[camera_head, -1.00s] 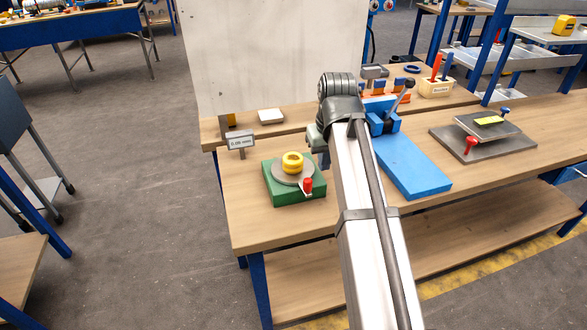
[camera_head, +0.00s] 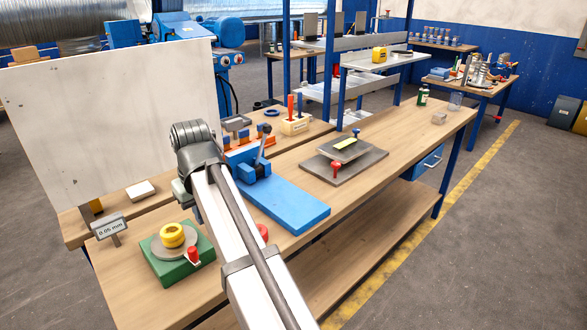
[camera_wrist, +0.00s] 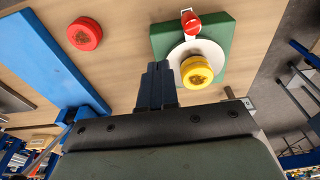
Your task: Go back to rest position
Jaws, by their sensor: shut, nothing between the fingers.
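My gripper (camera_wrist: 157,85) shows in the wrist view with its dark fingers together and nothing between them. It is above the bench, between a red ring (camera_wrist: 85,34) on the bench top and a green base (camera_wrist: 222,45). The base carries a pale disc (camera_wrist: 208,48), a yellow ring (camera_wrist: 196,72) and a red knob (camera_wrist: 191,22). In the head view, the green base (camera_head: 157,262) with the yellow ring (camera_head: 172,235) is left of my arm. The red ring (camera_head: 262,233) is partly hidden by my arm, which also mostly hides the gripper.
A blue plate with a clamp (camera_head: 285,205) lies just right of my arm. A grey plate fixture (camera_head: 345,165) stands farther right. A white upright panel (camera_head: 110,130) and a "0.05 mm" sign (camera_head: 111,228) are at left.

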